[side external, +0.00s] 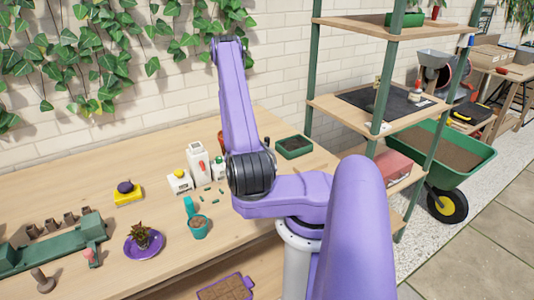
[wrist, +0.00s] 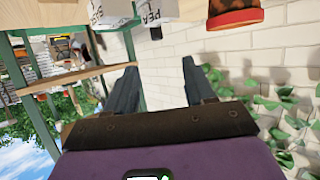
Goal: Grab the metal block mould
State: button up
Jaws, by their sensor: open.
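I cannot make out a metal block mould for certain in either view. In the side external view a green rack-like piece (side external: 60,246) with several brown cups stands at the left of the bench, and a small brown-grey knobbed piece (side external: 42,280) lies in front of it; I cannot tell if either is the mould. My gripper (wrist: 160,85) is open and empty in the wrist view, its two dark fingers apart with brick wall behind them. The gripper itself does not show clearly in the side external view.
The wooden bench (side external: 100,200) also holds a purple saucer (side external: 145,243) with a plant, a teal pot (side external: 198,227), white bottles (side external: 198,160) and a dark tray (side external: 293,147). A shelf rack (side external: 375,110) and green wheelbarrow (side external: 440,160) stand at right. An orange-red pot (wrist: 235,17) shows in the wrist view.

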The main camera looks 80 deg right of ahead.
send_near(266, 139)
jog(key=shift+x, duration=4.75)
grip_shut()
